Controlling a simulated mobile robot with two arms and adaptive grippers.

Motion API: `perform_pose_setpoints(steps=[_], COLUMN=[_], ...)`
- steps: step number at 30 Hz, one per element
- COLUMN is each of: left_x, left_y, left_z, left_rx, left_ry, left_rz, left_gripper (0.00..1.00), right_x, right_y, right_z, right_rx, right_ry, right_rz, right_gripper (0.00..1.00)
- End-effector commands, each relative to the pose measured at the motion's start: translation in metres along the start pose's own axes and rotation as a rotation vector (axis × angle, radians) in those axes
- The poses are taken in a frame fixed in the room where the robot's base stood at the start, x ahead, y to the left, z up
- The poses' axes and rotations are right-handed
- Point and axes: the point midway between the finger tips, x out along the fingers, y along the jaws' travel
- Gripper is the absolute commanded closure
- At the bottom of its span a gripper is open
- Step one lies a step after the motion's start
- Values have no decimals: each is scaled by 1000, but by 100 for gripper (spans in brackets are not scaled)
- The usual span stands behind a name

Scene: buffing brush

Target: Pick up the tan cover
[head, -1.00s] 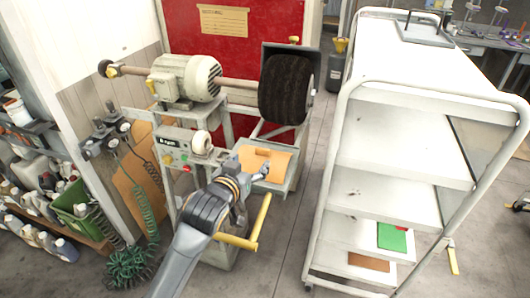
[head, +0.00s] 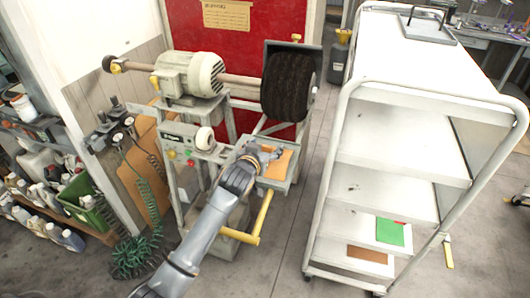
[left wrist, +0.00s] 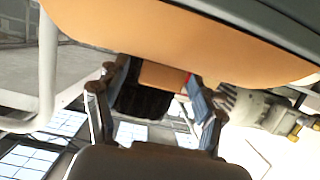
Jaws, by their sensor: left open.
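The tan cover (head: 281,167), a flat orange-tan sheet, lies in the grey tray under the black buffing brush (head: 287,86). In the left wrist view the tan cover (left wrist: 180,32) fills the top of the picture, very close. A small tan block (left wrist: 163,77) juts from its edge between my fingers, with a gap on each side. My left gripper (head: 270,156) is open at the tray and partly hides the cover. In the left wrist view the left gripper (left wrist: 153,80) has its two fingers apart, one on each side of the block. I cannot tell whether either finger touches it.
The buffing machine's motor (head: 190,73) and shaft are above and behind the gripper. A yellow bar (head: 263,213) sticks out in front of the tray. A white cart (head: 390,150) stands to the right, with clear floor between. A bottle shelf (head: 50,200) is at left.

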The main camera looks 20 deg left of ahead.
Motion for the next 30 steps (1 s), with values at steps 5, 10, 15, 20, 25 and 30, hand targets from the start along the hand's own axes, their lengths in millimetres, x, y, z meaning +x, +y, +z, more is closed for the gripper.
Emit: perform_pose_setpoints(steps=[5, 10, 15, 20, 25, 30], left_x=[0, 0, 0, 0, 0, -5], left_y=[0, 0, 0, 0, 0, 0], left_z=[0, 0, 0, 0, -3, -18], left_rx=[0, 0, 0, 0, -1, -1], left_ry=[0, 0, 0, 1, 2, 8], left_rz=[0, 0, 0, 0, 0, 0], left_gripper=[31, 60, 92, 92, 92, 92], right_x=[0, 0, 0, 0, 2, 13], right_y=[0, 0, 2, 4, 5, 5], right_z=[3, 3, 3, 2, 2, 2], right_rx=[0, 0, 0, -1, -1, -1], right_ry=[-6, -5, -4, -3, -2, -1], right_rz=[0, 0, 3, 5, 6, 6], right_gripper=[100, 100, 100, 100, 100, 100])
